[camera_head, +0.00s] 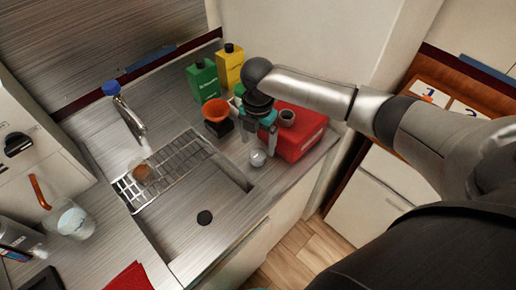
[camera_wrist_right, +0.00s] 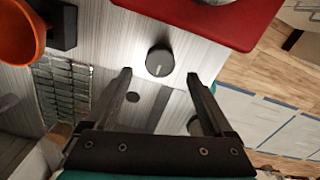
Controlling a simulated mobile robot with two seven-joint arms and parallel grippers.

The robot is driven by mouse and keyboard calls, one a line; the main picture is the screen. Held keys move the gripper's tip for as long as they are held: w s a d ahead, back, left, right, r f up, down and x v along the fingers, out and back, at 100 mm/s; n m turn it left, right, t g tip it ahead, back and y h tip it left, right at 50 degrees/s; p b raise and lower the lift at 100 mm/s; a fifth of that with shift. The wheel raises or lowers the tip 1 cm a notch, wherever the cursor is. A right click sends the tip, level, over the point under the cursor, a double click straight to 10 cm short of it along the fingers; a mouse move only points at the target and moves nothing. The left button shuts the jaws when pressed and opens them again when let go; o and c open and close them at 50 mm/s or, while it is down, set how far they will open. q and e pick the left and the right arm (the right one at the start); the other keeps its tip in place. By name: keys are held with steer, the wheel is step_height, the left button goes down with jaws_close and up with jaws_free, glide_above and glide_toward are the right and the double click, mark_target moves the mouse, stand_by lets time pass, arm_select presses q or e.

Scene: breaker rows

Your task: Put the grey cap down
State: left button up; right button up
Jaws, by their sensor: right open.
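The grey cap (camera_head: 258,157) is a small round piece on the steel counter, in front of the red box. In the right wrist view the dark grey cap (camera_wrist_right: 159,61) shows a pale line on its top and lies between the finger lines, just beyond the tips. My right gripper (camera_head: 258,140) points down close to the cap. Its two fingers (camera_wrist_right: 159,75) stand apart, with a clear gap on each side of the cap and no visible contact. My left gripper is not in view.
The red box (camera_head: 308,142) with a small grey cup (camera_head: 287,117) stands right of the gripper. An orange funnel (camera_head: 216,111), a green bottle (camera_head: 204,83) and a yellow bottle (camera_head: 230,66) stand behind. The sink (camera_head: 200,195) with a rack (camera_head: 165,172) lies left; the counter's front edge is near.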

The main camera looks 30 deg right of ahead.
mark_target(258, 154)
step_height(258, 154, up, 7)
steer(key=shift+f, duration=0.15)
